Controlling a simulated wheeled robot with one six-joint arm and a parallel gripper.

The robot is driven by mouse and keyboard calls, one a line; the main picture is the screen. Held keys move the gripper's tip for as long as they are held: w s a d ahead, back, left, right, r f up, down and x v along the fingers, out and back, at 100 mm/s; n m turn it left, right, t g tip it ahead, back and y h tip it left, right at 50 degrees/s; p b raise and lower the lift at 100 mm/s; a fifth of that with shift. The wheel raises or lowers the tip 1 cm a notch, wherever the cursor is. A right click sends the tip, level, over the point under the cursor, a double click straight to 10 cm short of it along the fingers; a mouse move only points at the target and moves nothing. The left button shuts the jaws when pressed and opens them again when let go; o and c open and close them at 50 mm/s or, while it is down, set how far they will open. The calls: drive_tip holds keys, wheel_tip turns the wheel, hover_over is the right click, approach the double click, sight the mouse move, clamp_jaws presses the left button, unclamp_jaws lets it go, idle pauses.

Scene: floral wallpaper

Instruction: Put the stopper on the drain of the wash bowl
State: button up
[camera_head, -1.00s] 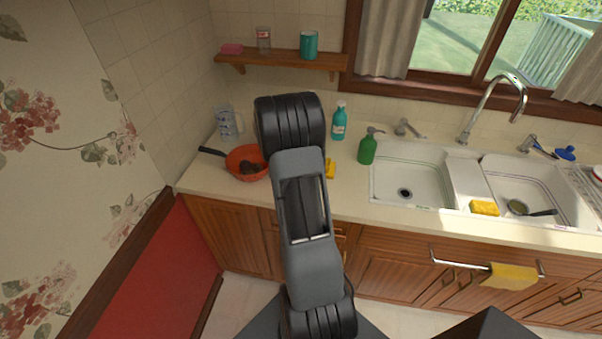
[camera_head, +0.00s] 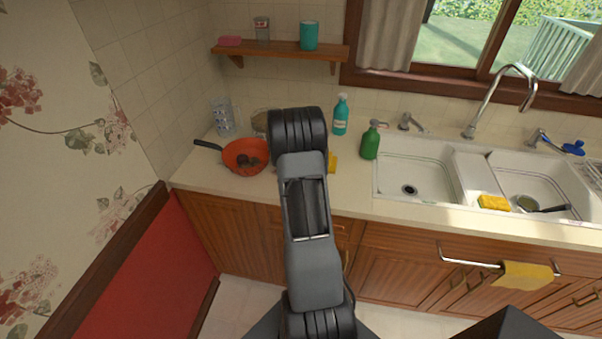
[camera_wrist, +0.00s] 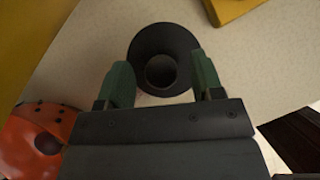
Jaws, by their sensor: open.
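The stopper (camera_wrist: 168,40), a round black piece with a wide rim and a hollow-looking middle, is on the pale counter in the wrist view. My gripper (camera_wrist: 162,75) is open, its two green fingers on either side of the stopper's near part. I cannot tell whether they touch it. In the head view my arm hides the gripper and the stopper. The left basin (camera_head: 430,168) of the white double sink is empty, with a dark, open-looking drain (camera_head: 409,190) in its floor.
An orange pan (camera_head: 236,166) with dark contents stands left of my arm. A yellow item (camera_head: 333,163) is partly hidden by it. A green soap bottle (camera_head: 370,142) and a teal bottle (camera_head: 341,115) stand between arm and sink. The right basin holds a dark-handled utensil (camera_head: 545,209).

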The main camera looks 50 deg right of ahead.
drive_tip(key=shift+d+f, duration=0.2)
drive_tip(key=shift+f, duration=0.2)
drive_tip(key=shift+r, duration=0.1)
drive_tip(key=shift+c, duration=0.4)
drive_tip(key=c, duration=1)
drive_tip(key=shift+r, duration=0.15)
